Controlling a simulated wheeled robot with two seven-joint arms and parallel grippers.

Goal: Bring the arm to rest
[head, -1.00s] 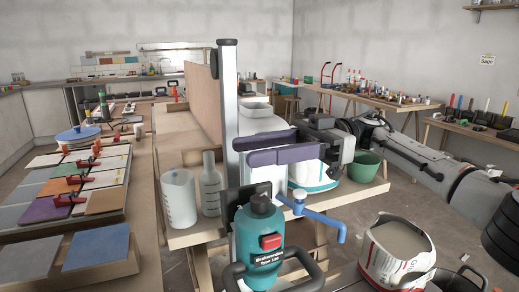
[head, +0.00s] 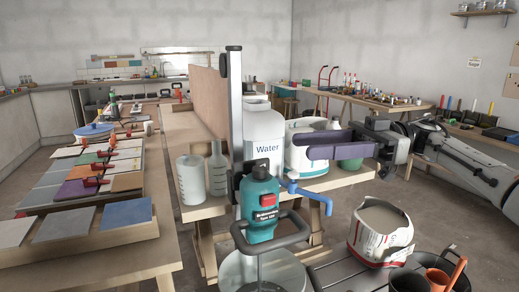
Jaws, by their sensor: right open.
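My right gripper (head: 303,146) comes in from the right with its two purple fingers spread apart. Nothing is between the fingers. It is in front of a white tub with a teal band (head: 305,166) and hides part of it and of a green bucket (head: 350,163). My right arm reaches back to the right edge of the view. My left gripper is not in view.
A teal mixer (head: 260,207) stands at front centre beside a tall metal post (head: 235,110). A white water container (head: 263,140) is behind it. Tile stacks (head: 95,222) lie on the left bench. An open bag (head: 381,234) stands at lower right.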

